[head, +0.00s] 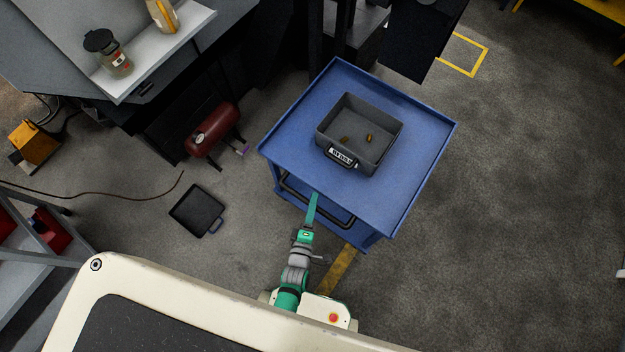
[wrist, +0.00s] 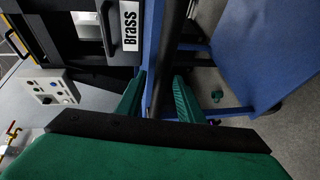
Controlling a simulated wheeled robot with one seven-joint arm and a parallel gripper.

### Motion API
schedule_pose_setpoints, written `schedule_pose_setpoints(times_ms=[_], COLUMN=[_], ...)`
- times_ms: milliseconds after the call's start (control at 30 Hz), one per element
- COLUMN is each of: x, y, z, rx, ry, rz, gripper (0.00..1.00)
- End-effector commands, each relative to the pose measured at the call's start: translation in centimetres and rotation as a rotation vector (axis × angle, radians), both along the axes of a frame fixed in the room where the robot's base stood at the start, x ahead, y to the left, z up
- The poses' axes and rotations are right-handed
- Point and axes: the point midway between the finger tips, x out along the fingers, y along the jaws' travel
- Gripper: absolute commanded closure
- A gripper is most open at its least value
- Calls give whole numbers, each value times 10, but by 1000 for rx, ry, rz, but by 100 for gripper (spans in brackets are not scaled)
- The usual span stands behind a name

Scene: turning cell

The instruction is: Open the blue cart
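The blue cart (head: 420,150) stands at the centre of the head view, with a black bar handle (head: 320,205) along its near side. My gripper (head: 313,198) is at that side, by the handle. In the wrist view my gripper (wrist: 160,80) has its two green fingers apart. A dark bar (wrist: 168,55), which looks like the handle, runs between them beside the cart's blue edge (wrist: 152,35). I see gaps by the fingers, but contact is hard to tell. A blue panel of the cart (wrist: 265,50) shows at the right.
A grey bin (head: 385,150) labelled Brass, holding a few small brass pieces, sits on the cart. A black tray (head: 197,210) and a red tank (head: 213,130) are on the floor to the left. A dark machine stands behind. The floor right of the cart is clear.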

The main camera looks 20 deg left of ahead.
Motion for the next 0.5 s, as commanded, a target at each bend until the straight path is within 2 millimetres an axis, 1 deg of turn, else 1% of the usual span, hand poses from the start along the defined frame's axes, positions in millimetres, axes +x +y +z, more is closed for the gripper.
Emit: schedule_pose_setpoints(times_ms=[133, 233, 367, 500], x=[-2, -11, -32, -59], y=[0, 0, -2, -4], z=[0, 2, 5, 10], rx=[0, 0, -1, 0], ry=[0, 1, 3, 3], rz=[0, 1, 1, 0], gripper=[66, 66, 66, 66])
